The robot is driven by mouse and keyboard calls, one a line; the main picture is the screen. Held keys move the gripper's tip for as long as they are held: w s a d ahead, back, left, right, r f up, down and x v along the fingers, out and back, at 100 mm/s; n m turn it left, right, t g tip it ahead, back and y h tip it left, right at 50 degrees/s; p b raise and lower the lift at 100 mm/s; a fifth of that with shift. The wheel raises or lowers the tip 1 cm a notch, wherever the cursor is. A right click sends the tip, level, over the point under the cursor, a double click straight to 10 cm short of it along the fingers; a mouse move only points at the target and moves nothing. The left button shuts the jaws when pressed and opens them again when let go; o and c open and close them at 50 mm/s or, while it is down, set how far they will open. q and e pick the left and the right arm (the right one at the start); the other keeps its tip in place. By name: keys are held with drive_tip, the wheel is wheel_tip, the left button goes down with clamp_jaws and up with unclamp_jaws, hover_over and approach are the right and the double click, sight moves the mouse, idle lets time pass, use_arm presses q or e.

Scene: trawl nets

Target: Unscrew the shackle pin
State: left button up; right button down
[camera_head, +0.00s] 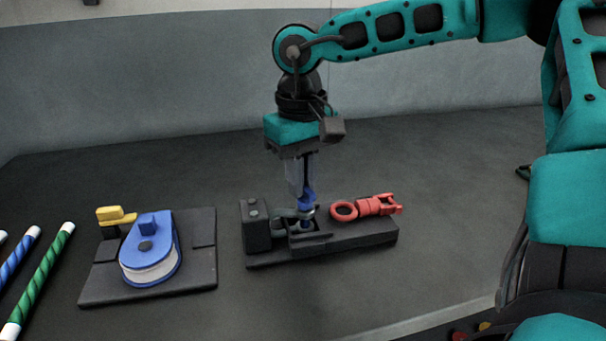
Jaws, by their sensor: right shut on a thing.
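The shackle (284,213) is a small grey-green part held in the dark fixture (350,239) on the table. A blue shackle pin (307,198) stands upright at the shackle. My right gripper (303,190) comes down from above and is shut on the blue pin's top. The gripper's fingers hide part of the pin. I cannot tell how far the pin sits in the shackle. My left gripper is not in view.
A red swivel piece (367,207) lies at the right of the fixture. A dark plate (203,275) on the left carries a blue block (149,250) and a yellow part (115,215). A green striped rope (42,275) and a blue striped rope (19,255) lie far left. The table behind is clear.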

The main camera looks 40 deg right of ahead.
drive_tip(key=shift+s+a+f+n, duration=0.15)
drive_tip(key=shift+f+n, duration=0.15)
drive_tip(key=shift+n, duration=0.5)
drive_tip(key=c, duration=1.2)
unclamp_jaws()
drive_tip(key=shift+r, duration=0.1)
drive_tip(key=shift+r, duration=0.15)
drive_tip(key=r+p, duration=0.1)
drive_tip(key=r, duration=0.5)
drive_tip(key=r+p, duration=0.1)
drive_tip(key=r, duration=0.5)
drive_tip(key=shift+w+r+p, duration=0.2)
drive_tip(key=shift+r+p, duration=0.1)
drive_tip(key=shift+r, duration=0.05)
